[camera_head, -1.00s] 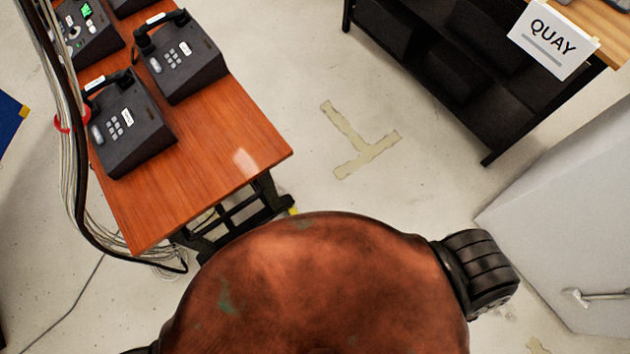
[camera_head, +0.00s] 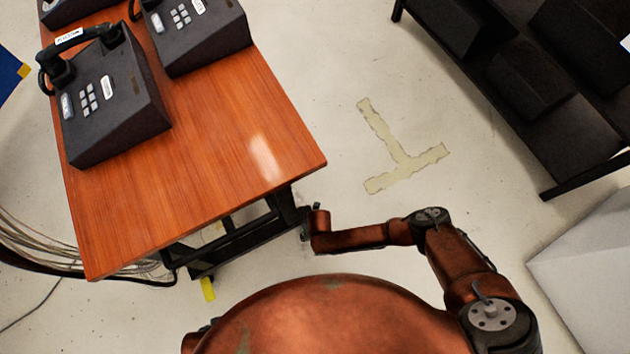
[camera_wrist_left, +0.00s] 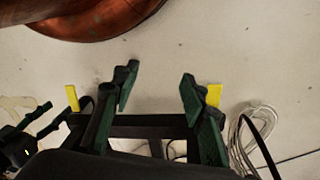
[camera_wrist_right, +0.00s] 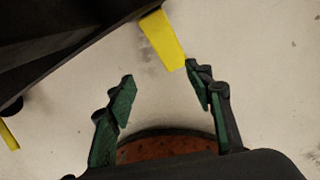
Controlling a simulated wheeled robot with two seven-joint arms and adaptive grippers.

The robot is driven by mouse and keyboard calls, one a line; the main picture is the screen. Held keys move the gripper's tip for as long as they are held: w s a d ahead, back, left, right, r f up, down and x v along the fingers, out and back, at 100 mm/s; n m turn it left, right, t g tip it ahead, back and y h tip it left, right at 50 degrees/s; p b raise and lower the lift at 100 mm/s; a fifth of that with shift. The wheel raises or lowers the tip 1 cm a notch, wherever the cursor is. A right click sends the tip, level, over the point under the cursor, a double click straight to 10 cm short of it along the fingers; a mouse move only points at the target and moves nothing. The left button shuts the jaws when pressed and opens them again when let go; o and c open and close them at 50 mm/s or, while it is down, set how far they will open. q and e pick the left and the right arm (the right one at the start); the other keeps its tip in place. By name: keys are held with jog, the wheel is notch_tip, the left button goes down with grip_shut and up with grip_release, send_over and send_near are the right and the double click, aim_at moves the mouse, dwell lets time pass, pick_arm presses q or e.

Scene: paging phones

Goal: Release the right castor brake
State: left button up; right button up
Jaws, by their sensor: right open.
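The cart, a wooden-topped table (camera_head: 225,165), has yellow brake tabs low on its dark frame. One yellow tab (camera_wrist_right: 162,38) lies just beyond the fingertips of my right gripper (camera_wrist_right: 160,80), closest to the right-hand finger; contact is unclear. It appears to be the tab (camera_wrist_left: 72,98) nearest my right gripper in the left wrist view. My right gripper is open and empty, low by the table's near right leg (camera_head: 292,207). The other tab (camera_wrist_left: 214,95) is beyond the right-hand finger of my left gripper (camera_wrist_left: 157,85), which is open and empty. It also shows in the head view (camera_head: 208,289). The castor wheels are mostly hidden.
Several dark desk phones (camera_head: 115,95) stand on the table. Loose cables (camera_head: 60,255) hang and lie at its left, also near my left gripper (camera_wrist_left: 240,140). A black shelf (camera_head: 520,90) stands at the upper right and a pale block (camera_head: 590,265) at the lower right. The floor between is clear.

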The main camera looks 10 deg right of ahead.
jog(key=shift+s+d+f+n+h+b, duration=0.15)
jog(key=shift+d+f+n+h+b, duration=0.15)
jog(key=shift+n, duration=0.3)
jog(key=shift+s+d+f+n+h+b, duration=0.1)
jog(key=shift+s+d+f+n+h, duration=0.1)
jog(key=shift+d+f+n, duration=0.3)
notch_tip(320, 180, down, 6)
jog(key=b, duration=0.3)
jog(key=shift+f+b, duration=0.25)
jog(key=shift+b, duration=0.15)
pick_arm(q)
jog(key=w+d+f+t+h, duration=0.1)
jog(key=w+d+f+t, duration=0.2)
jog(key=w+d+f, duration=0.2)
jog(key=shift+w+t+h, duration=0.3)
jog(key=shift+w, duration=0.7)
pick_arm(e)
jog(key=shift+f, duration=0.4)
pick_arm(q)
jog(key=shift+d, duration=0.1)
pick_arm(e)
grip_shut()
